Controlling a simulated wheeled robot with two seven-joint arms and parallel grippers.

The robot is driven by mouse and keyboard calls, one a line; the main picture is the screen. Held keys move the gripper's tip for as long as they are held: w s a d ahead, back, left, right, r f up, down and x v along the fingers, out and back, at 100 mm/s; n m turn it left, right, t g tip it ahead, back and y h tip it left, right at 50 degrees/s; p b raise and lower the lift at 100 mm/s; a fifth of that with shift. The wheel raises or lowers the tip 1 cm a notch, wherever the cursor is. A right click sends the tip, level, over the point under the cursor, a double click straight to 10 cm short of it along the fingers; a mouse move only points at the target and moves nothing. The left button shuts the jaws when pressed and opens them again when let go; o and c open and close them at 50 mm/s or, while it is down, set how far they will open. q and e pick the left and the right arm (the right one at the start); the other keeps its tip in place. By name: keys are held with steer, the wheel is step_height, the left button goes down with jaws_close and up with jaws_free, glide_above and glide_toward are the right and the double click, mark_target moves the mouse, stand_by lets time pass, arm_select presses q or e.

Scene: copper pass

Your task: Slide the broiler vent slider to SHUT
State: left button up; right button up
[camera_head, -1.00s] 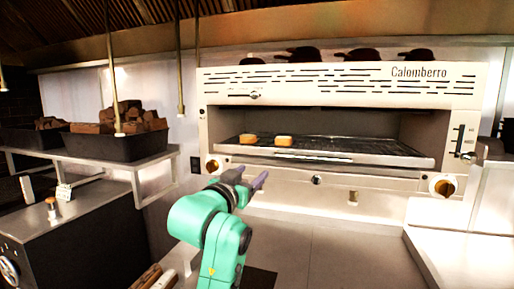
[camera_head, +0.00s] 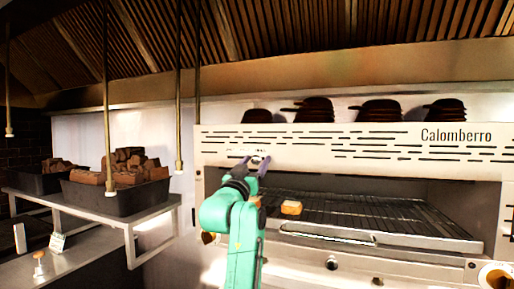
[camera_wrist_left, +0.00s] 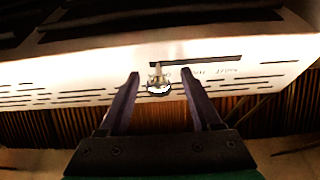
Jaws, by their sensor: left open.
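The broiler (camera_head: 330,138) is a wide pale unit marked "Calomberro" with slot-like vents on its upper front panel. Its vent slider is a small round metal knob (camera_wrist_left: 158,84), at the left end of a dark slot (camera_wrist_left: 212,60) in the left wrist view. Small lettering beside the slot is too blurred to read. In the head view the slider is partly hidden by my fingertips. My left gripper (camera_head: 255,164) is raised in front of it. In the left wrist view the gripper (camera_wrist_left: 160,74) is open, one finger on each side of the knob, with gaps visible. My right gripper is out of view.
Below the panel is the broiler's open cavity with a wire rack (camera_head: 375,212) and a toasted piece (camera_head: 291,207). Dark stacked pans (camera_head: 315,110) stand on top. A black bin (camera_head: 115,195) on a shelf and hanging rods (camera_head: 179,100) are to the left.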

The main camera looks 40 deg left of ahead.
arm_select(q)
steer(key=shift+w+a+r, duration=0.15)
steer(key=shift+w+r, duration=0.15)
steer(key=shift+w, duration=0.2)
steer(key=shift+s+r, duration=0.1)
steer(key=shift+s+d+r, duration=0.1)
steer(key=shift+s+d, duration=0.1)
steer(key=shift+s, duration=0.25)
steer(key=c, duration=0.9)
jaws_close()
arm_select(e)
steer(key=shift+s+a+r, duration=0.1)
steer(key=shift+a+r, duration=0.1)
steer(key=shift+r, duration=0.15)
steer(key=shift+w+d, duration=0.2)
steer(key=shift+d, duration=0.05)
